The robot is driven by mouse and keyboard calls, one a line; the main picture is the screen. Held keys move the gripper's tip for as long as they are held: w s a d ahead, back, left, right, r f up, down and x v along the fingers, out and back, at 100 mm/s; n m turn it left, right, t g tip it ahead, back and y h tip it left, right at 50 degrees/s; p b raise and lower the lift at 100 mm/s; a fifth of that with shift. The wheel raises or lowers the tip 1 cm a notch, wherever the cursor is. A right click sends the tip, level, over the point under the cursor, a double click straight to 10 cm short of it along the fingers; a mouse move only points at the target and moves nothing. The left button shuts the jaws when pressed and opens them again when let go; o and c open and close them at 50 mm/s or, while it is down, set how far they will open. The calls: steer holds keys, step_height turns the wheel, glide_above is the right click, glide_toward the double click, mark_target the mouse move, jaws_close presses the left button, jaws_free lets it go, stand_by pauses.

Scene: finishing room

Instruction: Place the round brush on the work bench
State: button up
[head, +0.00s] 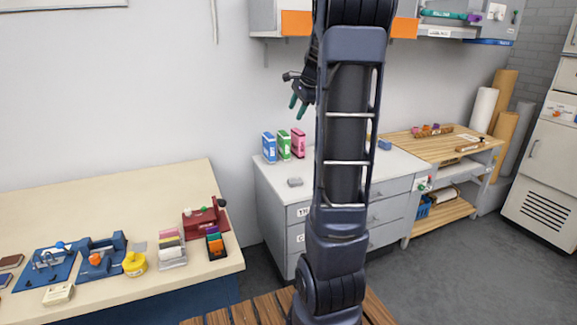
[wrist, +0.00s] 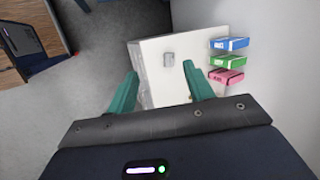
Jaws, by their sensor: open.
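My gripper (head: 297,105) is raised in front of the wall, above the white-topped drawer cabinet (head: 343,172). In the wrist view its two green fingers (wrist: 160,68) are spread, with nothing held between them. I cannot pick out the round brush with certainty in either view. A small tan thing on the cabinet top is partly hidden by my arm in the head view and by the right finger in the wrist view; I cannot tell what it is. A wooden-topped bench (head: 425,148), which looks like the work bench, stands right of the cabinet, away from my gripper.
Blue (head: 269,147), green (head: 284,144) and pink (head: 298,142) boxes and a grey block (head: 295,182) stand on the cabinet. A cream table (head: 110,208) with stationery is at left. A wall shelf (head: 445,31) hangs above. Rolls (head: 483,109) stand at right.

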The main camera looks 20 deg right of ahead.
steer(key=s+a+f+n, duration=0.1)
steer(key=s+a+n, duration=0.4)
steer(key=s, duration=0.5)
steer(key=s+a+f+n+h, duration=0.1)
steer(key=s+a+n, duration=0.4)
steer(key=s, duration=0.6)
steer(key=s+a+f+n+h, duration=0.1)
steer(key=s+a+f+n, duration=0.2)
steer(key=s+a+n, duration=0.3)
steer(key=s, duration=0.4)
steer(key=shift+s+a+f, duration=0.15)
steer(key=shift+a+f, duration=0.05)
steer(key=shift+a, duration=0.2)
steer(key=shift+s+f+n, duration=0.35)
steer(key=shift+s+n, duration=0.05)
steer(key=shift+s, duration=0.1)
steer(key=shift+c, duration=0.5)
